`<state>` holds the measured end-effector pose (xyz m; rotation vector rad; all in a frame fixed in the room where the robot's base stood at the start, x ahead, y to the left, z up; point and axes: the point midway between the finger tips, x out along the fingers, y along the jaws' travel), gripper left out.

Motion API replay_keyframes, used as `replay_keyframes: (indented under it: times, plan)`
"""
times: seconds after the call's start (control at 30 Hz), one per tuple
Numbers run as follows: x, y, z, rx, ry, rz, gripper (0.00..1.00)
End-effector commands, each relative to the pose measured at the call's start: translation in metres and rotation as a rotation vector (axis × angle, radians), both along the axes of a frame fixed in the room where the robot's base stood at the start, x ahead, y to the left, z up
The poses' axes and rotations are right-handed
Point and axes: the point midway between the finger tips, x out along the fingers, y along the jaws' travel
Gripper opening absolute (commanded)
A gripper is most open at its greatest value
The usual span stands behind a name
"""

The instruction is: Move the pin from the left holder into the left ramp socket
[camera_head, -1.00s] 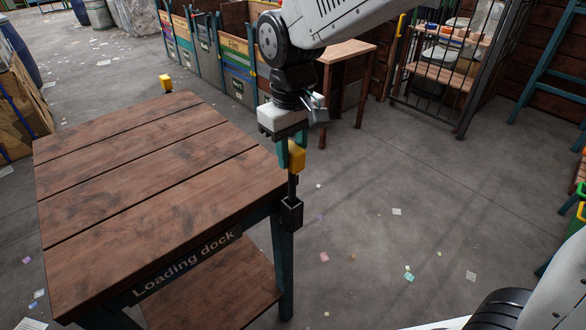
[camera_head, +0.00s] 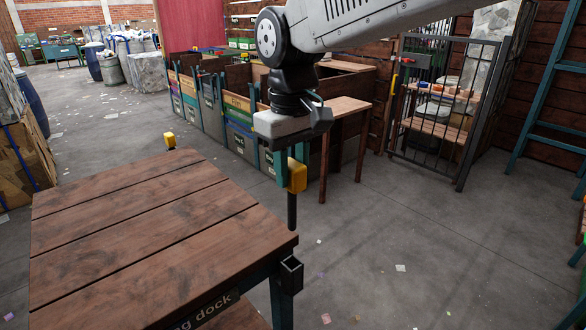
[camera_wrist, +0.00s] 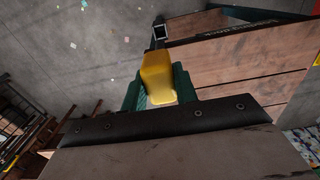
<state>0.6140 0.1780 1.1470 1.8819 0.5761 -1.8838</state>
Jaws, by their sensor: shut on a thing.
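My gripper (camera_head: 294,172) is shut on the yellow head of a pin (camera_head: 298,178). The pin hangs upright with its dark shaft pointing down. Below it, a square black holder (camera_head: 291,275) is fixed at the near right corner of the loading dock table, and it looks empty. The shaft's lower end is above the holder and apart from it. In the wrist view the yellow head (camera_wrist: 157,78) sits between my green fingers, and the holder's square opening (camera_wrist: 159,32) shows beyond it. I cannot make out a ramp socket.
The wooden loading dock table (camera_head: 150,240) has a bare top. A second yellow-headed pin (camera_head: 169,140) stands at its far corner. Sorting bins (camera_head: 240,115), a small wooden table (camera_head: 343,108) and a barred cage (camera_head: 440,110) stand behind. The floor on the right is open.

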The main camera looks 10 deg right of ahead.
Motion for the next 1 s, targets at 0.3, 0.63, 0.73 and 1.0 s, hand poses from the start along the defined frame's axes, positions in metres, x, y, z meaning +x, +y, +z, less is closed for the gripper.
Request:
replay_keyframes:
  times: [0.3,0.63,0.73,1.0]
  plan:
    - [0.001,0.0,0.03,0.002,-0.003,0.0,0.0]
    - [0.001,0.0,0.063,0.002,-0.003,0.0,0.0]
    - [0.001,0.0,0.073,0.002,-0.003,0.0,0.0]
    - [0.001,0.0,0.1,0.002,-0.003,0.0,0.0]
